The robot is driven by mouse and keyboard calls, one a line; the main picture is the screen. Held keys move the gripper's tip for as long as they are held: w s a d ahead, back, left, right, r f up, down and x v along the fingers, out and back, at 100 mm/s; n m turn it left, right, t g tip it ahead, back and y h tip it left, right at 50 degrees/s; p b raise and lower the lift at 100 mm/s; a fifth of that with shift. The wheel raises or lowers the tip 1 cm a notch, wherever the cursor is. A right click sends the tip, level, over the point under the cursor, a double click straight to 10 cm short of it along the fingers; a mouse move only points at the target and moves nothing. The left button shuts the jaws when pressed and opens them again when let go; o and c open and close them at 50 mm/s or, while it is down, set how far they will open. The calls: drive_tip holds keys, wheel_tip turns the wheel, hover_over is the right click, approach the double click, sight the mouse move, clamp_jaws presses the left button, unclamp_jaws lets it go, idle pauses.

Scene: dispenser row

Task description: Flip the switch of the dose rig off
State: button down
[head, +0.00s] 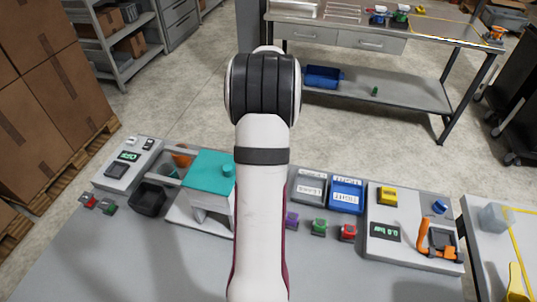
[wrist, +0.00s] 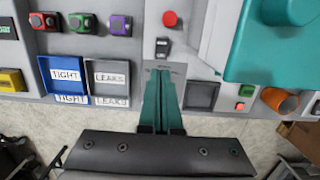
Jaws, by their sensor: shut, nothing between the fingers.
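The dose rig appears to be the pale machine with a teal top (head: 208,165); its teal part is also at the upper right of the wrist view (wrist: 295,45). A small black switch (wrist: 162,48) sits on a light panel beside it, below a round red button (wrist: 170,18). Its on or off position is too small to tell. My gripper (wrist: 163,74) is shut and empty, its teal fingers together. In the wrist picture its tips lie just below the switch, over a small printed label; contact cannot be told. My arm hides the gripper and switch in the head view.
A blue tray marked TIGHT (head: 346,194) and a grey tray marked LEAKS (head: 308,184) stand right of my arm. Coloured button blocks (head: 319,227) sit before them. A station with an orange handle (head: 424,236) stands further right. The front bench surface is mostly clear.

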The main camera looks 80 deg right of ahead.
drive_tip(key=r, duration=0.3)
drive_tip(key=shift+d+r, duration=0.2)
drive_tip(key=shift+r, duration=0.1)
drive_tip(key=a+f, duration=0.1)
drive_tip(key=f, duration=0.3)
drive_tip(key=a+f, duration=0.1)
drive_tip(key=f, duration=0.4)
drive_tip(key=a+f, duration=0.1)
drive_tip(key=f, duration=0.3)
drive_tip(key=shift+w+a+f, duration=0.2)
drive_tip(key=shift+f, duration=0.2)
drive_tip(key=shift+a+f, duration=0.1)
drive_tip(key=shift+f, duration=0.1)
